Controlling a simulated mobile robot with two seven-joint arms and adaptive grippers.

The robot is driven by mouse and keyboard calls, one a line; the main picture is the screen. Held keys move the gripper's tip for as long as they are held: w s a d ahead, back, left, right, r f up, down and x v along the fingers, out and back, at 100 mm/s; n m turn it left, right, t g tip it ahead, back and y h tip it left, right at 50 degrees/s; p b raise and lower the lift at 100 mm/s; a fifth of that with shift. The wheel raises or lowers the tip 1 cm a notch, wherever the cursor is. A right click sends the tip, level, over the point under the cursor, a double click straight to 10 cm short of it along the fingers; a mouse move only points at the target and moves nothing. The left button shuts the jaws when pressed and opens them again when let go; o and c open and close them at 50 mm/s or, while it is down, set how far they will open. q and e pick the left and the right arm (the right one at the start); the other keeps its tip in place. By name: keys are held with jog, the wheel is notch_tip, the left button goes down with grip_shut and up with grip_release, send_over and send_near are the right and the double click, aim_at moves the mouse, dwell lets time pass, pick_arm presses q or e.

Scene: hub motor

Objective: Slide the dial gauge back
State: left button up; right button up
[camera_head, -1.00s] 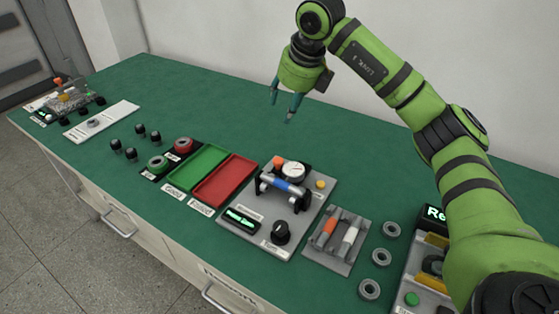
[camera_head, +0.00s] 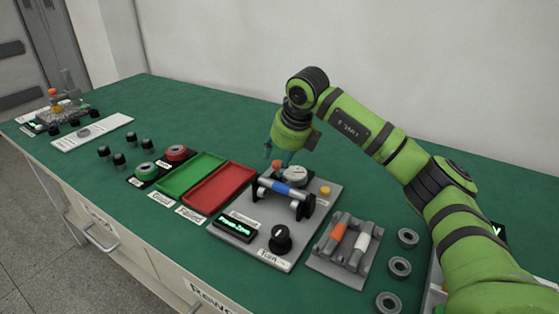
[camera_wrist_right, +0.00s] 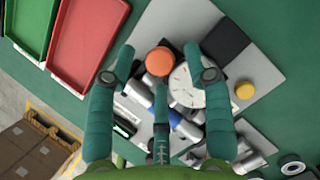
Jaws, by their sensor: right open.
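The dial gauge (camera_head: 295,174) has a round white face and stands at the back of a grey test fixture (camera_head: 262,249), behind a shaft with a blue middle (camera_head: 287,190). Its face also shows in the right wrist view (camera_wrist_right: 192,86). An orange knob (camera_wrist_right: 160,61) sits beside the dial. My right gripper (camera_head: 278,158) is open just behind and above the dial gauge. In the right wrist view its spread fingers (camera_wrist_right: 165,70) frame the knob and part of the dial. I cannot tell whether they touch. My left gripper is not in view.
A green tray (camera_head: 222,158) and a red tray (camera_head: 249,169) lie left of the fixture. A rack (camera_head: 312,259) with orange and white cylinders and several grey rings (camera_head: 400,267) lie to its right. The table behind the trays is clear.

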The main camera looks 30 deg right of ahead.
jog(key=shift+w+f, duration=0.15)
jog(key=shift+f, duration=0.3)
